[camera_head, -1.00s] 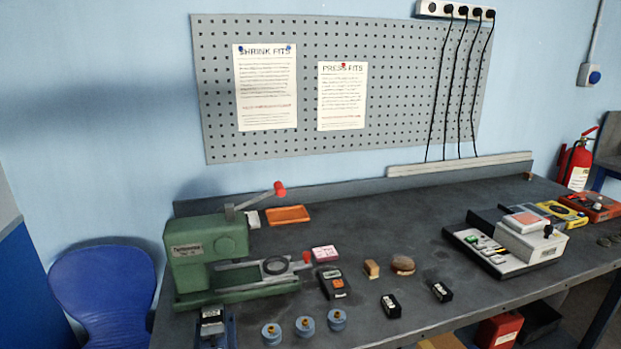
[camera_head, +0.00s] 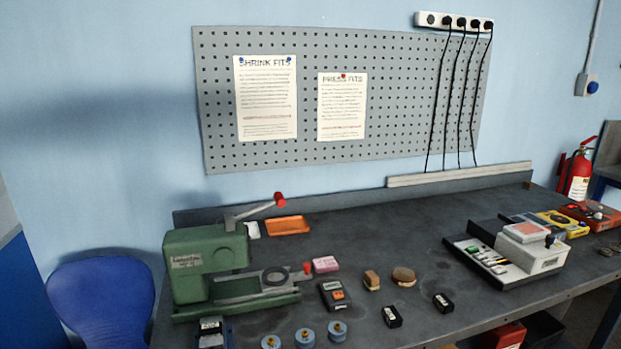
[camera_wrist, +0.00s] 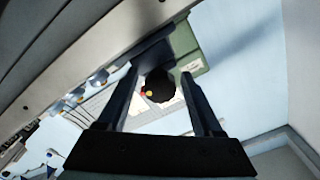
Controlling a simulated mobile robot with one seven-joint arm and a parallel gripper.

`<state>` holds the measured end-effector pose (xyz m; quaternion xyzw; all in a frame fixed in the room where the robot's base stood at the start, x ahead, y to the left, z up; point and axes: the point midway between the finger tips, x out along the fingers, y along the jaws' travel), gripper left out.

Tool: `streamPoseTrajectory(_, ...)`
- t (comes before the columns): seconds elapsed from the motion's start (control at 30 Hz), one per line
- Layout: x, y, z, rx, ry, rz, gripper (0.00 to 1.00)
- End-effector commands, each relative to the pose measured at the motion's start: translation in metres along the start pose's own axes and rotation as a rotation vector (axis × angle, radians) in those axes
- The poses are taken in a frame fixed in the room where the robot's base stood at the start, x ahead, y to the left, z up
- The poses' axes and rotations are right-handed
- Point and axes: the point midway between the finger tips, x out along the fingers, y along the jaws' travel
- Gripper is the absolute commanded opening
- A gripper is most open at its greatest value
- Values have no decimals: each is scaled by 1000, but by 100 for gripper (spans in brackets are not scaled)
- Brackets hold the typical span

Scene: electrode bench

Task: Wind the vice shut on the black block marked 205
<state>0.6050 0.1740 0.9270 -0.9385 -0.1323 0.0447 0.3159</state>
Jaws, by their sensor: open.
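A small blue fixture (camera_head: 228,334), probably the vice, stands at the bench's front left, cut by the bottom edge of the head view. A dark block with a pale label (camera_head: 210,325) appears to sit in it; I cannot tell whether the jaws touch it. Two more black blocks with white labels, one (camera_head: 392,317) and another (camera_head: 443,303), lie on the bench's front middle. No marking is legible, so I cannot tell which is 205. My gripper (camera_wrist: 159,78) shows only in the wrist view, fingers apart. A dark round thing with red and yellow spots (camera_wrist: 159,88) appears between them, its distance unclear.
A green press (camera_head: 205,262) with a red-knobbed lever stands behind the blue fixture. Several blue round pieces (camera_head: 304,338), a meter (camera_head: 333,295) and a pink block (camera_head: 325,264) lie near. A white instrument (camera_head: 530,255) stands at right. The back middle of the bench is clear.

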Motion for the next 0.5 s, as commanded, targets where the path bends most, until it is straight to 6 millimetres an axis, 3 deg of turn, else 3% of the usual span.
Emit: streamPoseTrajectory(0.5, -32, 1, 1, 1, 0, 1, 68)
